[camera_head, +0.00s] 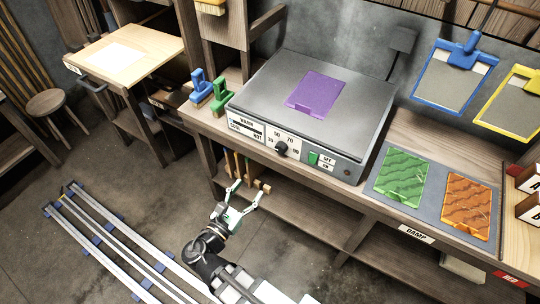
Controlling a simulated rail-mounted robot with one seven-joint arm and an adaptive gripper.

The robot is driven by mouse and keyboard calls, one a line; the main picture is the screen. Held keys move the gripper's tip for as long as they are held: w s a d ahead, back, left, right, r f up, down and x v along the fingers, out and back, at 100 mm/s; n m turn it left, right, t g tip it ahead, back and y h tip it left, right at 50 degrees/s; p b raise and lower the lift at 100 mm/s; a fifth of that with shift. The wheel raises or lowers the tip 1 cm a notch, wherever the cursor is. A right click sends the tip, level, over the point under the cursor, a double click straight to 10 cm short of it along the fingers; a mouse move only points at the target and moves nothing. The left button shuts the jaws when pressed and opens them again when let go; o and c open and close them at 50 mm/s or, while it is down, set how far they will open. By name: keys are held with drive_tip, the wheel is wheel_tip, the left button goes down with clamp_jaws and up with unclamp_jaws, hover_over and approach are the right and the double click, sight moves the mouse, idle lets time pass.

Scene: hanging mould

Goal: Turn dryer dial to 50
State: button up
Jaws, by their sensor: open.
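The dryer (360,118) is a grey metal box with a flat top on the wooden bench. Its dial (281,148) is a dark knob on the front panel, with printed numbers around it, 50 and 70 among them. The knob's exact pointer direction is too small to tell. A green switch (313,158) marked OFF and ON sits right of the dial. My gripper (245,191) is open and empty, in front of the bench, below and left of the dial and apart from it.
A purple sheet (316,92) lies on the dryer top. Green and blue clamp-like tools (219,95) stand left of the dryer. Green (402,176) and orange (468,205) sheets lie on a grey mat at right. Floor rails (110,240) run at lower left.

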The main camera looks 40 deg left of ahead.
sight(279, 150)
drive_tip(key=w+p, duration=0.1)
drive_tip(key=w, duration=0.4)
drive_tip(key=w+a+p, duration=0.1)
drive_tip(key=w+p, duration=0.1)
drive_tip(key=w, duration=0.4)
drive_tip(key=w+a+p, duration=0.1)
drive_tip(key=w, duration=0.5)
drive_tip(key=shift+w, duration=0.2)
drive_tip(key=c, duration=1.1)
